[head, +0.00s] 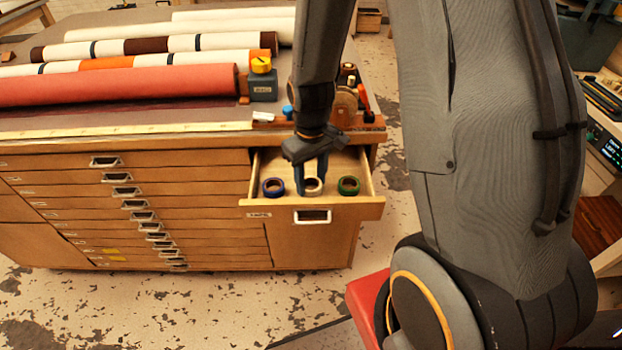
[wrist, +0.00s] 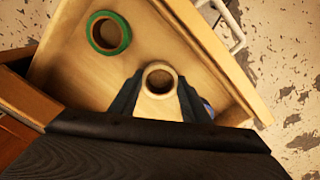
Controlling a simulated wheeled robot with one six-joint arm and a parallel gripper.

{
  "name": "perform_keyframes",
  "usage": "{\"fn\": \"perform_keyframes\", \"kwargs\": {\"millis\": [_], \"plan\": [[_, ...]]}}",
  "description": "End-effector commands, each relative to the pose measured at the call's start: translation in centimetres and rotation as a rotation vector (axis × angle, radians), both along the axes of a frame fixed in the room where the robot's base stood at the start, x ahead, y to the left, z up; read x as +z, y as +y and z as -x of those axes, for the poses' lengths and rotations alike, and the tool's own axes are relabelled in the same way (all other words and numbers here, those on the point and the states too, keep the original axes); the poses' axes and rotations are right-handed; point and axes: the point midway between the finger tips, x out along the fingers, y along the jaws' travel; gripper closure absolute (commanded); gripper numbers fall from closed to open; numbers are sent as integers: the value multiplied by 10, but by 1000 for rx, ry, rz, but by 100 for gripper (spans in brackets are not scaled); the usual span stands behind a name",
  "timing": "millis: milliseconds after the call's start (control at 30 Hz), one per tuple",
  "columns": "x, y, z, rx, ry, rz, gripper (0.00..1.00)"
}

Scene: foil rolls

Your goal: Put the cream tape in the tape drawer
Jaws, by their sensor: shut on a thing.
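The cream tape (wrist: 159,104) is gripped between the two fingers of my gripper (wrist: 158,98) in the wrist view. In the head view my gripper (head: 312,184) reaches down into the open tape drawer (head: 362,205), with the cream tape (head: 313,186) between its fingers. The tape is inside the drawer's outline, between a blue tape (head: 273,187) and a green tape (head: 348,185). I cannot tell whether it touches the drawer floor. The green tape also lies at the upper left in the wrist view (wrist: 108,33), and the blue tape is mostly hidden behind a finger.
The drawer front has a metal handle (head: 312,216) and a small label (head: 258,215). Rolls, including a red one (head: 120,85), lie on the cabinet top. A dark box with a yellow top (head: 262,80) and a tape dispenser (head: 345,105) stand above the drawer.

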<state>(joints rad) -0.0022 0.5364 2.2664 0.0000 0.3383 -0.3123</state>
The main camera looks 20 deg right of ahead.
Motion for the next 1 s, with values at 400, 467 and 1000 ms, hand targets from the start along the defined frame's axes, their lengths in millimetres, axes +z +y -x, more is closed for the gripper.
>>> {"fn": "perform_keyframes", "kwargs": {"millis": [400, 467, 1000], "plan": [[-2, 0, 0, 0, 0, 0, 39], [-2, 0, 0, 0, 0, 0, 39], [46, 0, -1, 0, -4, 0, 39]]}}
